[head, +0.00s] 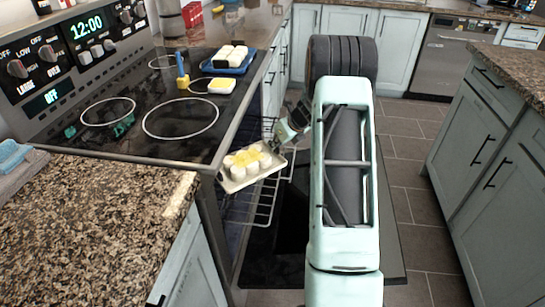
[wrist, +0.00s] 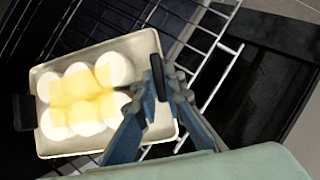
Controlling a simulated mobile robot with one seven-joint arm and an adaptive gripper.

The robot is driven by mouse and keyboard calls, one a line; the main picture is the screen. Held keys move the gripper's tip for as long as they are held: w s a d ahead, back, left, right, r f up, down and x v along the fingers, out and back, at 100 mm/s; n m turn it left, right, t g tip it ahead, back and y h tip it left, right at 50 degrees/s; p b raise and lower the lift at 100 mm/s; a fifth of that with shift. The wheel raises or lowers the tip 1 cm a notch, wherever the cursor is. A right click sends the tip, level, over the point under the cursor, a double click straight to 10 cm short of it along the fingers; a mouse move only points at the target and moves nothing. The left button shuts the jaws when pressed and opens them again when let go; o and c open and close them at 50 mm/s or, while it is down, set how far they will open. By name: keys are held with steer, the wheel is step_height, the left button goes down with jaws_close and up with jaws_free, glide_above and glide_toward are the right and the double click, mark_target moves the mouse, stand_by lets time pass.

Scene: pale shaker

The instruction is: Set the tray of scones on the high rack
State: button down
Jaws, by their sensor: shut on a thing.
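The tray of scones (head: 231,187) is a pale, shallow tray holding several white round scones with yellow tops. In the head view it is tilted, in front of the oven opening below the cooktop's edge. In the wrist view the tray (wrist: 62,148) has a dark handle at each end. My gripper (wrist: 160,84) is shut on the near handle; in the head view my gripper (head: 279,146) is at the tray's right end. A wire rack (head: 265,211) sticks out of the oven and also shows behind the tray in the wrist view (wrist: 222,43). The oven's inside is mostly hidden.
The dark oven door (head: 392,250) hangs open below my arm. The black cooktop (head: 140,140) above the oven carries a blue dish (head: 231,70), a sponge and a brush. A granite counter (head: 90,225) is at left, an island (head: 490,140) at right.

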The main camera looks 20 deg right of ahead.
mark_target(276, 153)
steer(key=shift+w+f+b, duration=0.1)
steer(key=shift+f+b, duration=0.4)
steer(key=shift+f, duration=1.7)
steer(key=c, duration=2)
jaws_free()
steer(key=p+v, duration=0.2)
steer(key=v, duration=1)
